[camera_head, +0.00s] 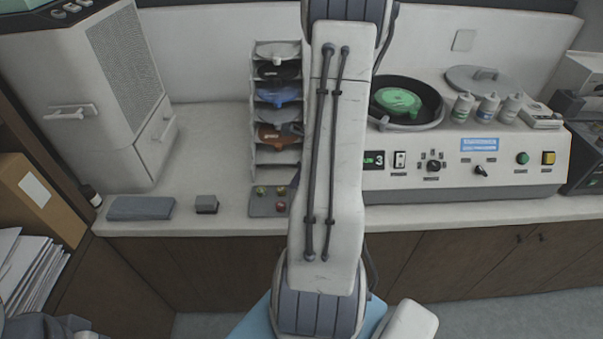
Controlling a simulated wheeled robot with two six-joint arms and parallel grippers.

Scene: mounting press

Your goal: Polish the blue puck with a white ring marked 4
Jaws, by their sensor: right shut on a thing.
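No blue puck with a white ring marked 4 can be made out. A grey puck holder (256,209) on the bench carries small yellow-green and red pieces; my arm hides its right side. A rack (255,120) holds white (277,50), black (278,72), blue (277,95) and brown (272,137) discs on its shelves. My right gripper (292,128) shows only as a dark piece at the right of the brown disc, mostly hidden behind my arm. It appears shut on that disc. A green disc (397,101) lies in the polisher's black bowl (429,97). My left gripper is not in view.
The polisher's panel (460,170) reads 3. Several bottles (487,107) and a round grey lid (480,79) stand behind the panel. A grey pad (141,208) and a small dark block (206,204) lie at the front left. A large white machine (85,100) stands left.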

